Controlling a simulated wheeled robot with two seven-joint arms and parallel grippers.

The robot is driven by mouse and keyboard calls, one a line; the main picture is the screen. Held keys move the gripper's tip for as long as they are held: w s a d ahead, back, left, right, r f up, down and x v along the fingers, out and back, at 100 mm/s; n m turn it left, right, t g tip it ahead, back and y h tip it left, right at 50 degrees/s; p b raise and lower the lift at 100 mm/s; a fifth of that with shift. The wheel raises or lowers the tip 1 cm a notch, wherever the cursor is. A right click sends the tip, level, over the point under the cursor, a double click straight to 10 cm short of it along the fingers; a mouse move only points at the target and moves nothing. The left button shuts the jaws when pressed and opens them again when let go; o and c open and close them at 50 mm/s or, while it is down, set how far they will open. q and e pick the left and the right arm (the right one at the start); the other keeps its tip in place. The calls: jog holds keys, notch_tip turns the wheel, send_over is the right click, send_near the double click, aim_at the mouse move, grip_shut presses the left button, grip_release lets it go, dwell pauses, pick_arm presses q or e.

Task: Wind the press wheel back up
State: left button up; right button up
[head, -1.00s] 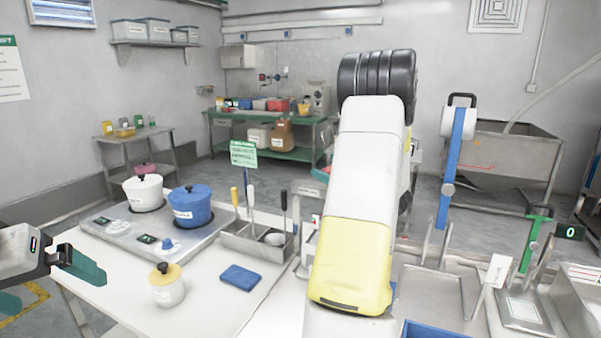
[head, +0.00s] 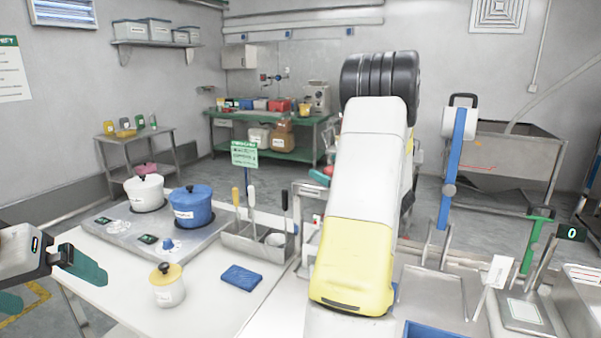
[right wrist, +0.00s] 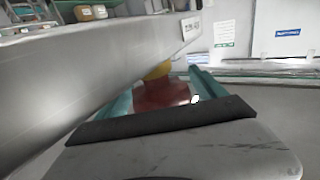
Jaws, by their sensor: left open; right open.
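A dull red part (right wrist: 162,92) with a yellow piece (right wrist: 158,70) behind it shows between the teal fingers of my right gripper (right wrist: 166,95) in the right wrist view. I cannot tell for sure whether it belongs to the press wheel, or whether the fingers touch it. My right gripper is open. In the head view my right arm hides most of that area, and only a small red and teal patch shows at the arm's left edge. My left gripper (head: 62,288) is open and empty at the far left, beside the table. No whole press wheel is visible.
A grey metal surface (right wrist: 90,65) runs close along the left of my right gripper. The white table (head: 215,290) holds a blue pot (head: 192,208), a white pot (head: 146,193), a yellow-lidded jar (head: 168,290), a blue cloth (head: 242,278) and a utensil holder (head: 258,244). Metal trays stand right.

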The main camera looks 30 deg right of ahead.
jog(key=s+d, duration=0.1)
jog(key=s, duration=0.6)
jog(key=shift+s, duration=0.3)
